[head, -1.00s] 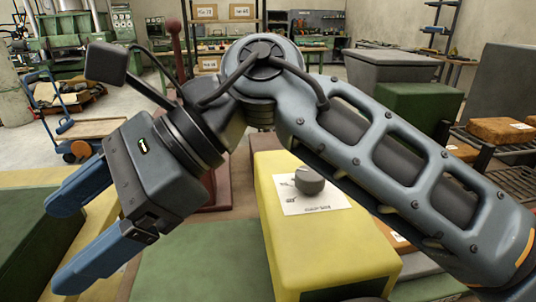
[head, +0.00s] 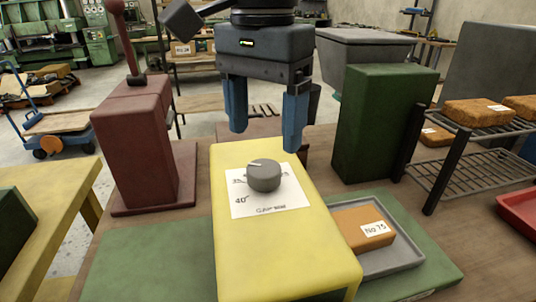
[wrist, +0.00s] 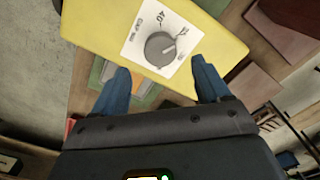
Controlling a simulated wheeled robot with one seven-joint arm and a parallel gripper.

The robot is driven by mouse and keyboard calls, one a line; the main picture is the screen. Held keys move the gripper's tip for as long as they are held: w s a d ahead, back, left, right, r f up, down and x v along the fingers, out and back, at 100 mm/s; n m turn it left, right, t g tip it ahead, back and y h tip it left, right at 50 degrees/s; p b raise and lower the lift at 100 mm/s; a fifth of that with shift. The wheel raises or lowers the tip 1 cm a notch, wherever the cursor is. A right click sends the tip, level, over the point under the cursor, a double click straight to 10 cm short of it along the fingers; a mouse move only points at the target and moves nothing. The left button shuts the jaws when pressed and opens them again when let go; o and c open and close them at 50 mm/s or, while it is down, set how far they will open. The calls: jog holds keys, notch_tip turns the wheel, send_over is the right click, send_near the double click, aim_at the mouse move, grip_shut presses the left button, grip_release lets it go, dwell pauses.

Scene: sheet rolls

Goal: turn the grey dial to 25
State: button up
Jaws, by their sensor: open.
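The grey dial (head: 264,177) is a round knob on a white printed card (head: 271,205) on top of the yellow box (head: 285,250). A pale pointer line shows on top of the dial, toward its far left side in the head view. The card reads 40 at its near left, with other marks partly hidden behind the dial. My gripper (head: 265,140) is open and empty, pointing down above and slightly behind the dial. In the wrist view the dial (wrist: 160,48) lies beyond the gap between the two blue fingers, apart from both.
A dark red machine with a lever (head: 140,140) stands left of the yellow box, and a green block (head: 384,120) stands right behind it. A grey tray (head: 400,258) holds an orange-brown block (head: 362,227). A wire rack (head: 470,165) is at the right.

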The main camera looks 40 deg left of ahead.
aim_at(263, 167)
jog(key=shift+f, duration=2.8)
jog(key=shift+c, duration=0.2)
jog(key=c, duration=1)
